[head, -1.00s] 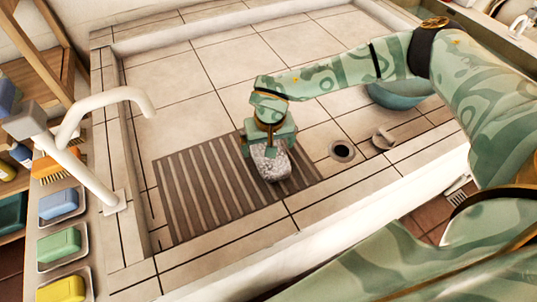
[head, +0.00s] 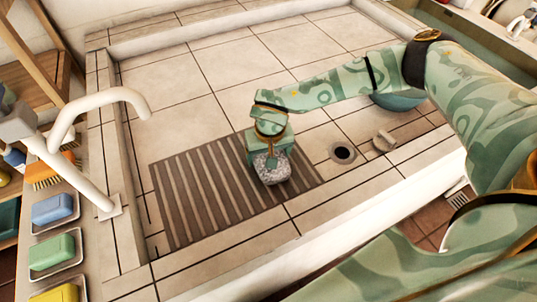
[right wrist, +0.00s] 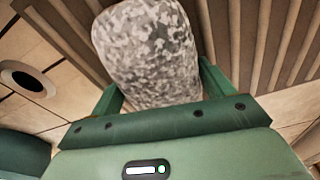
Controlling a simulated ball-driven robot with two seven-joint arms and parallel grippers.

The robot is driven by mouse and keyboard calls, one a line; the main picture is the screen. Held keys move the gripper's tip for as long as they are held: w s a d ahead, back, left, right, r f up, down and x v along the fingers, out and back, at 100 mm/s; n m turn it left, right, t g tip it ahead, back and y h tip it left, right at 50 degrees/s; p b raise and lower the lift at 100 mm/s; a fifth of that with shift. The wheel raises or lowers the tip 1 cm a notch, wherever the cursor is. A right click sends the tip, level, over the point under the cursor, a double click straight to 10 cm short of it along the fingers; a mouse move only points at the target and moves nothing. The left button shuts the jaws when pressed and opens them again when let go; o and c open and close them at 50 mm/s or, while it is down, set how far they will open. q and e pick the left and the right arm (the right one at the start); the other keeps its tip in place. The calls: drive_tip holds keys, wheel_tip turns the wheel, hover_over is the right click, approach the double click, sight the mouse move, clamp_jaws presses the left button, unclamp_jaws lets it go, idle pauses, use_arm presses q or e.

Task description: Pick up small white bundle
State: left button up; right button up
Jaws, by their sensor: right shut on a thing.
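The small white bundle (head: 271,169) is speckled white and grey. It sits over the right part of the brown striped mat (head: 190,195) in the basin. My right gripper (head: 270,152) reaches it from above and is shut on it. In the right wrist view the bundle (right wrist: 148,50) fills the space between the two green fingers (right wrist: 158,85), one on each side. I cannot tell for sure whether the bundle touches the mat. My left gripper is not in view.
A drain hole (head: 342,153) and a small pale object (head: 384,141) lie right of the mat. A blue-green bowl (head: 398,101) stands partly behind my arm. The white faucet (head: 75,130) rises at the left, beside soaps in dishes (head: 52,209). The tiled floor behind is clear.

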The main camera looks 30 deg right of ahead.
wheel_tip(320, 180, up, 3)
drive_tip(key=shift+r+p, duration=0.1)
drive_tip(key=shift+p, duration=0.55)
drive_tip(key=s+r+p, duration=0.1)
drive_tip(key=r, duration=0.1)
drive_tip(key=s+r+p, duration=0.1)
drive_tip(key=s+r, duration=0.1)
drive_tip(key=s+d+r+p, duration=0.1)
drive_tip(key=r, duration=0.1)
drive_tip(key=shift+s+r, duration=0.1)
drive_tip(key=shift+s, duration=0.25)
use_arm(q)
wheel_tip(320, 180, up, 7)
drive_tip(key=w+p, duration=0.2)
drive_tip(key=p, duration=0.1)
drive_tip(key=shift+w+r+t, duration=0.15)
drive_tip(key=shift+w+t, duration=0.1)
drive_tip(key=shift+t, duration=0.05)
use_arm(e)
drive_tip(key=s+d+r, duration=0.1)
drive_tip(key=s+r, duration=0.2)
drive_tip(key=s, duration=0.6)
drive_tip(key=shift+d+r, duration=0.15)
drive_tip(key=shift+d, duration=0.2)
